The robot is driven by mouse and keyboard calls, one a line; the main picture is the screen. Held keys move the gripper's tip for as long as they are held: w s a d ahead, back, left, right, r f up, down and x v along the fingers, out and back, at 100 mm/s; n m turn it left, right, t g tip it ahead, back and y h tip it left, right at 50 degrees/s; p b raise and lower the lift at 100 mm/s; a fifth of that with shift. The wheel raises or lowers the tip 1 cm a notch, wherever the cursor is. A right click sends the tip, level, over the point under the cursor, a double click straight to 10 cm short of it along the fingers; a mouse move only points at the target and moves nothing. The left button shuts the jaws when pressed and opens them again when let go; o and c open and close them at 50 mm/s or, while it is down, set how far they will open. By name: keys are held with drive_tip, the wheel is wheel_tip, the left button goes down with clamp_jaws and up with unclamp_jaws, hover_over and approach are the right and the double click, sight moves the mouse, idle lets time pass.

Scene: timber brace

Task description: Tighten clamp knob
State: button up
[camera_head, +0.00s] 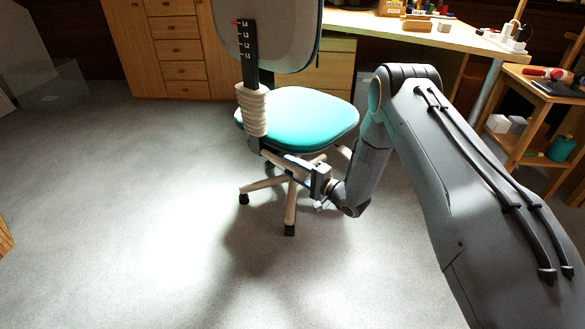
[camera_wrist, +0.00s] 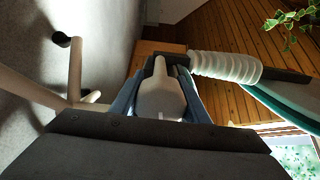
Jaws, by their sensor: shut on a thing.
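A pale, rounded clamp knob (camera_wrist: 161,98) with a narrow raised grip sits between the two fingers of my gripper (camera_head: 296,166) in the wrist view. The fingers are shut on its sides. In the head view my gripper reaches in from the right, just below the seat (camera_head: 300,121) of a turquoise office chair, near the foot of its backrest post. The knob is hidden there. The dark backrest post (camera_head: 247,50) has white marks and a red pointer near its top. A white ribbed sleeve (camera_wrist: 226,66) wraps its lower part.
The chair's pale star base (camera_head: 264,184) stands on grey carpet below my gripper. A wooden desk (camera_head: 400,27) and drawers (camera_head: 181,53) stand behind. A small wooden shelf table (camera_head: 537,92) is at the right.

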sight(305, 175)
drive_tip(key=m, duration=0.5)
drive_tip(key=shift+f+m, duration=0.1)
drive_tip(key=shift+m, duration=0.3)
idle(0.4)
drive_tip(key=o, duration=1.1)
drive_tip(key=shift+c, duration=0.2)
drive_tip(key=shift+p+v, duration=0.85)
drive_tip(key=shift+v, duration=3.05)
